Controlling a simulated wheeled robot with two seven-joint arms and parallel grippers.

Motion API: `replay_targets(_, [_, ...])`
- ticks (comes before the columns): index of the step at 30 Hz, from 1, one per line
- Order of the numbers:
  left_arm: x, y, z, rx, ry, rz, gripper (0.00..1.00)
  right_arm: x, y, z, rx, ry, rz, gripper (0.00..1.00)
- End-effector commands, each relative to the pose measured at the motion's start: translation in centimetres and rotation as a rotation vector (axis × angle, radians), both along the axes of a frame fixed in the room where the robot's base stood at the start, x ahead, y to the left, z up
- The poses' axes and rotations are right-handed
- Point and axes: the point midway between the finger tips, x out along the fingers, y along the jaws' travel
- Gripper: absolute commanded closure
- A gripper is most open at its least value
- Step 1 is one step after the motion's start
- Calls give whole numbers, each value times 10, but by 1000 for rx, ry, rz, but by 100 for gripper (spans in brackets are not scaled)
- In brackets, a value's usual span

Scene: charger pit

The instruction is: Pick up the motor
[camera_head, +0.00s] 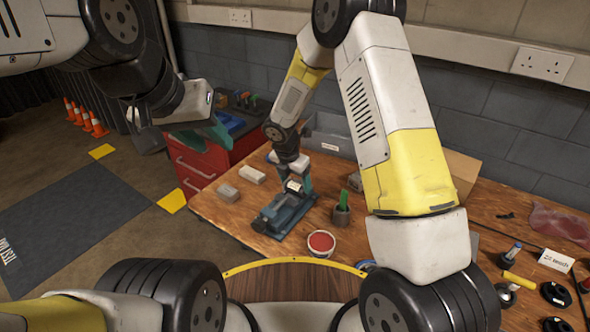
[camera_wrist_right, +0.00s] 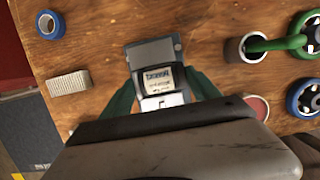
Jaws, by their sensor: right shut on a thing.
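The motor (camera_wrist_right: 160,77), a small silver and dark body with a printed label, lies between the green fingers of my right gripper (camera_wrist_right: 162,95) in the right wrist view. In the head view my right gripper (camera_head: 298,185) points down over the table and is shut on the motor, just above or at a blue vise-like stand (camera_head: 286,216). I cannot tell whether the motor touches the stand. My left gripper (camera_head: 203,135) is off the table at the left, in front of the red cabinet; its finger gap is unclear.
The wooden table (camera_head: 225,208) holds light blocks (camera_head: 252,174) at the left, a red-topped round tin (camera_head: 321,243), a cup with a green item (camera_head: 342,210) and a grey bin (camera_head: 330,135). A red tool cabinet (camera_head: 193,170) stands left. Small parts lie at right.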

Motion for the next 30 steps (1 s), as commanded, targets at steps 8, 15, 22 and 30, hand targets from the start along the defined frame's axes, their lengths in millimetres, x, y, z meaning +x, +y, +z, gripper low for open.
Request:
replay_targets(8, [0, 0, 0, 0, 0, 0, 64, 1, 0, 22, 3, -4, -2, 91])
replay_targets(15, [0, 0, 0, 0, 0, 0, 64, -31, -4, 39, -1, 0, 3, 91])
replay_targets(22, [0, 0, 0, 0, 0, 0, 64, -86, -12, 44, -2, 0, 5, 91])
replay_targets(30, [0, 0, 0, 0, 0, 0, 64, -136, -19, 48, 0, 0, 2, 91])
